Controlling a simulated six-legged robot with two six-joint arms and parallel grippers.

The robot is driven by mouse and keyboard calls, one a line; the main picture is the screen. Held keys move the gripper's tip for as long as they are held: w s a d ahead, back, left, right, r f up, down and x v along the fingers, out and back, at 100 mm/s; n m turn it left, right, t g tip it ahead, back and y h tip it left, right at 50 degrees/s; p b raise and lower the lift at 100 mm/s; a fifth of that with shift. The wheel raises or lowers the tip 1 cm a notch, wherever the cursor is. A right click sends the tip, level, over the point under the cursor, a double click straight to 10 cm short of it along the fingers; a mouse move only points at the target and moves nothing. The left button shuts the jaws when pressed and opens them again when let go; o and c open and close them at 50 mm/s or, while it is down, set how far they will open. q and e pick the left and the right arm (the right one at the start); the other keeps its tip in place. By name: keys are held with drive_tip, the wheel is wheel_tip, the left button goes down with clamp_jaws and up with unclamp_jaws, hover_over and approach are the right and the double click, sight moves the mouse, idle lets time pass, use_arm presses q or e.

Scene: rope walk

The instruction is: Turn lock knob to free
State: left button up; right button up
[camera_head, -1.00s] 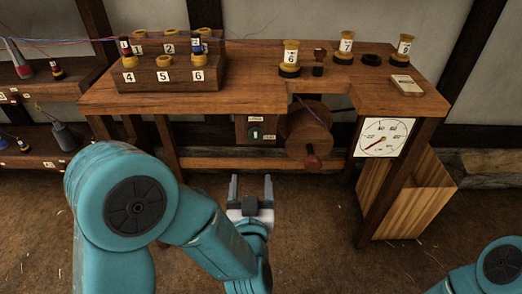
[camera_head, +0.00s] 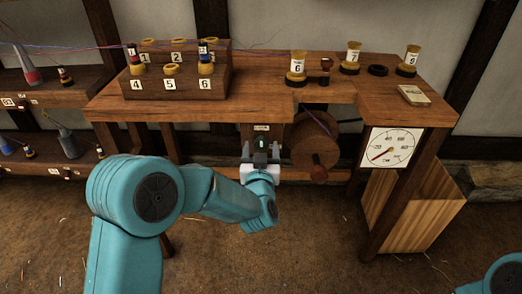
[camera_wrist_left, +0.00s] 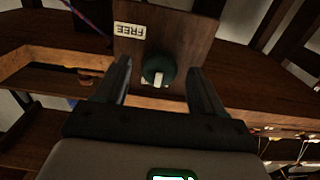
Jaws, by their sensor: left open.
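The lock knob (camera_head: 262,143) is a round dark green knob on a wooden plate below the bench top. In the left wrist view the knob (camera_wrist_left: 158,66) has a pale bar pointing to the picture's lower side, away from the upside-down FREE label (camera_wrist_left: 130,30). My left gripper (camera_head: 259,151) is open in front of the plate. In the left wrist view its fingers (camera_wrist_left: 158,74) lie on either side of the knob, with gaps to it; I cannot tell how far in depth they are from it. My right gripper is out of view.
A wooden drum (camera_head: 314,146) with a small handle (camera_head: 319,174) sits close right of the knob. A dial (camera_head: 390,147) hangs farther right above a wooden bin (camera_head: 410,205). The bench top (camera_head: 265,97) overhangs the knob and carries bobbins. The floor in front is clear.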

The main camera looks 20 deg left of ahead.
use_arm(q)
drive_tip(key=shift+w, duration=0.15)
drive_tip(key=c, duration=1.1)
drive_tip(key=shift+o, duration=0.2)
